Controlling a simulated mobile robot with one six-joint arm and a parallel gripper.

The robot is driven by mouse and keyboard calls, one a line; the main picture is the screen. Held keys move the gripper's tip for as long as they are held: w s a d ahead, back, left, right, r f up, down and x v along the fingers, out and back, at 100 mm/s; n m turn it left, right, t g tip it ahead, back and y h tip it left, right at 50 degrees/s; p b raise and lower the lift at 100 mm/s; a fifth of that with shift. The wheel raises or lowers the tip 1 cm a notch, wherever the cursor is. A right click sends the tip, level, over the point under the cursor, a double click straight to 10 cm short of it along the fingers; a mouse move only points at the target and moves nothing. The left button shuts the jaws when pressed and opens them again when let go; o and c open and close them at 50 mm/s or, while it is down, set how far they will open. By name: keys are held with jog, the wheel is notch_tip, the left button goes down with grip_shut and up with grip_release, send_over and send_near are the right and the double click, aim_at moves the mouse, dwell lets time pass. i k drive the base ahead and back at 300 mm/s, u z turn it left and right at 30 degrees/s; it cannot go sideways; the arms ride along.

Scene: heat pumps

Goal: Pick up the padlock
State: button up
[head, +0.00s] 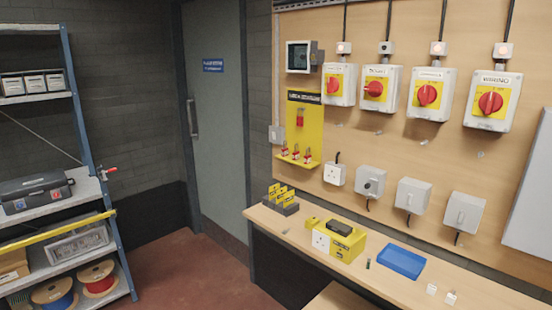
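Three small red and metal items that look like padlocks (296,153) sit in a row along the lower ledge of the yellow and black lockout board (315,128) on the wooden wall panel. They are small in the head view, so fine detail is hard to tell. Another red item (300,118) hangs higher on the same board; I cannot tell whether it is a padlock. My gripper is not in view.
Red rotary isolators (427,95) are mounted right of the board, with grey boxes below. The bench (400,287) holds a yellow box (345,246), a blue tray (401,261) and small parts. Shelving (90,190) stands left. Red floor (190,270) is clear between.

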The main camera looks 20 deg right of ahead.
aim_at(296, 156)
jog(key=u, duration=0.35)
jog(key=i, duration=1.3)
jog(key=u, duration=1.1)
jog(key=k, duration=0.45)
jog(key=u, duration=0.4)
